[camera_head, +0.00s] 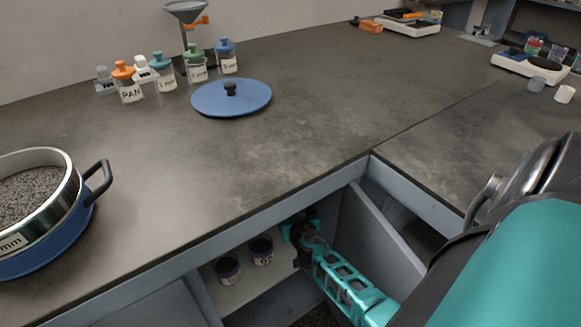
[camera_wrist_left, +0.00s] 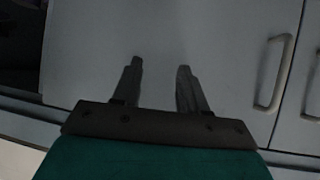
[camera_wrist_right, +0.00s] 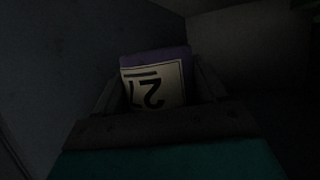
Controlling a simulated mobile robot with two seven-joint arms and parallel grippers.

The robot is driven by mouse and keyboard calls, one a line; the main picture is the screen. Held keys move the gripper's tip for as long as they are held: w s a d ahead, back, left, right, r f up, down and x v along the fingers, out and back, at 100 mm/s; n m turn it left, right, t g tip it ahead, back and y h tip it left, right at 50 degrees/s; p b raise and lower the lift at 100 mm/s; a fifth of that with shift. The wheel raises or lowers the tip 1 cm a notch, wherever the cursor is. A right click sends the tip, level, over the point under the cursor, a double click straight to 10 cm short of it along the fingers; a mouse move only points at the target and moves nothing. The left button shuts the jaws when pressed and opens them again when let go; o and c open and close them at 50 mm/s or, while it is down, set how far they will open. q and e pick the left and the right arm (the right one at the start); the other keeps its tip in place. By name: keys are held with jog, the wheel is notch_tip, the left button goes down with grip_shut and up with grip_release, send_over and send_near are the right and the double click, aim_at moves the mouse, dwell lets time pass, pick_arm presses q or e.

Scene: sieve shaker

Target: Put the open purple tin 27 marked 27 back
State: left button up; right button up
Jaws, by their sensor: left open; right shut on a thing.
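The purple tin 27 (camera_wrist_right: 156,82) shows in the right wrist view, with a pale label reading 27 upside down in that picture. My right gripper (camera_wrist_right: 158,92) is shut on it, one finger on each side. In the head view my right gripper (camera_head: 303,232) reaches down into the open compartment (camera_head: 245,291) under the worktop; I cannot make out tin 27 there. Two dark purple tins, one (camera_head: 227,269) and another (camera_head: 262,250), stand on the compartment floor left of the gripper. My left gripper (camera_wrist_left: 159,68) is open and empty, facing a grey cabinet front.
The worktop edge (camera_head: 255,207) lies above the compartment, and a grey panel (camera_head: 383,235) stands right of the gripper. A door handle (camera_wrist_left: 272,72) shows in the left wrist view. A sieve pan (camera_head: 60,225), blue lid (camera_head: 231,98) and several jars stand on the worktop.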

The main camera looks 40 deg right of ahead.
notch_tip(320, 180, down, 5)
jog(key=b, duration=0.3)
jog(key=shift+f+b, duration=0.4)
jog(key=shift+f, duration=0.05)
notch_tip(320, 180, down, 3)
jog(key=shift+f+b, duration=0.1)
jog(key=shift+b, duration=1.1)
jog(key=shift+f, duration=0.2)
jog(key=shift+r, duration=0.1)
pick_arm(q)
jog(key=shift+h, duration=0.3)
jog(key=f, duration=0.1)
jog(key=d+f, duration=0.1)
jog(key=f, duration=0.1)
jog(key=shift+w+d+f, duration=0.2)
jog(key=shift+d+f, duration=0.1)
jog(key=shift+d, duration=0.05)
jog(key=shift+f, duration=0.1)
pick_arm(e)
jog(key=o, duration=1.1)
pick_arm(q)
jog(key=shift+s+a, duration=0.1)
